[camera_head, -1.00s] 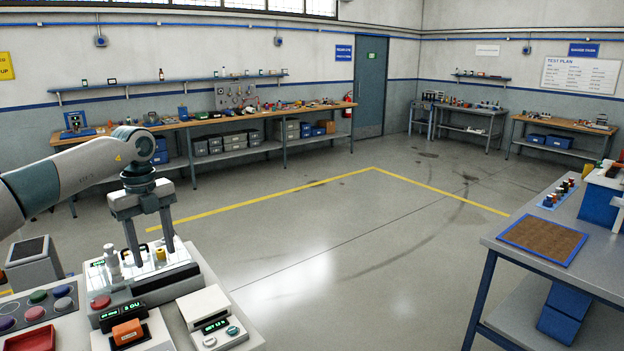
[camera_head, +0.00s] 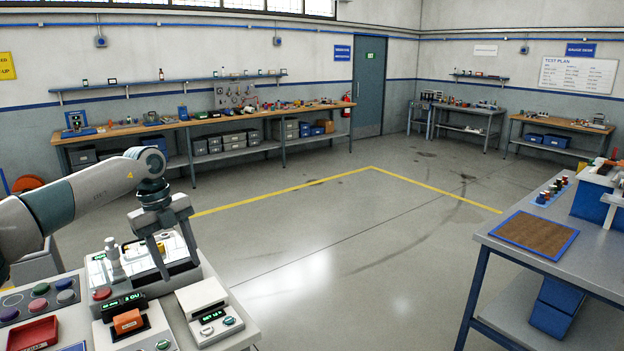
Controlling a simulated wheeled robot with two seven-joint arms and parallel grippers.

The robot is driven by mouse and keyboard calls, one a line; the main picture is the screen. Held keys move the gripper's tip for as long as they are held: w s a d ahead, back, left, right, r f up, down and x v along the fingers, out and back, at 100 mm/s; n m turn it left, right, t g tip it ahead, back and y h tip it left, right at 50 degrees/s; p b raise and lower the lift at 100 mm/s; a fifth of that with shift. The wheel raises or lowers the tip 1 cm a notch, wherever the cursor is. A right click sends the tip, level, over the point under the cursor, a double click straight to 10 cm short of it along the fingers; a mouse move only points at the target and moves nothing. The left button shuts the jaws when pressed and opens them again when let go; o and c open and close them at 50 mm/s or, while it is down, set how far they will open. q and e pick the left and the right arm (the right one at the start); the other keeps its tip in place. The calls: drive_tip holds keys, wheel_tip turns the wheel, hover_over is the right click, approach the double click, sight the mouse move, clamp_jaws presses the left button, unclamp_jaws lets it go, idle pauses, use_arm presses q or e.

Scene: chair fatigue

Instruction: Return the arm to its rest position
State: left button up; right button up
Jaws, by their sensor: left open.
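My left arm comes in from the left edge. My left gripper (camera_head: 177,262) is open, its two fingers pointing down and tilted, over the grey test device (camera_head: 143,284) on the left bench. I see nothing between the fingers. A white-grey cylindrical piece (camera_head: 115,262) stands on the device's pale top, left of the gripper. Whether the fingertips touch the device is hard to tell. My right arm and gripper are out of view.
An orange block (camera_head: 128,321) sits on a scale in front of the device, with a second white scale (camera_head: 209,313) at right. A red tray (camera_head: 33,334) is at the lower left. The right table (camera_head: 560,259) carries a brown mat (camera_head: 537,233). Open floor lies between.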

use_arm(q)
drive_tip(key=w+d+f+n+t+h, duration=0.1)
drive_tip(key=d+f+n+t+h, duration=0.15)
drive_tip(key=d+f+h, duration=1.45)
drive_tip(key=s+d+f+n+t+y+b, duration=0.15)
drive_tip(key=f+n+t+y, duration=0.3)
drive_tip(key=f, duration=0.85)
drive_tip(key=s+f+n+t+y, duration=0.2)
drive_tip(key=f+n+t+y, duration=0.25)
drive_tip(key=f, duration=0.85)
drive_tip(key=s+a+f+n+g+y, duration=0.1)
drive_tip(key=s+a+f+n+y, duration=0.35)
drive_tip(key=s+f, duration=0.85)
drive_tip(key=s+a+f+n+g+y, duration=0.25)
drive_tip(key=s+a+f+n, duration=0.25)
drive_tip(key=s+f, duration=0.8)
drive_tip(key=s+a+f+n+g+y, duration=0.1)
drive_tip(key=s+f, duration=0.3)
drive_tip(key=s, duration=0.9)
drive_tip(key=s+a+f+n+g+y, duration=0.1)
drive_tip(key=s+f+g, duration=0.2)
drive_tip(key=s, duration=1)
drive_tip(key=s+a+f+n+g, duration=0.1)
drive_tip(key=s+f+g, duration=0.2)
drive_tip(key=s, duration=1)
wheel_tip(320, 180, down, 4)
drive_tip(key=shift+s+a+r+n+y, duration=0.25)
drive_tip(key=shift+s+a+n+y, duration=0.05)
drive_tip(key=shift+a+y, duration=0.1)
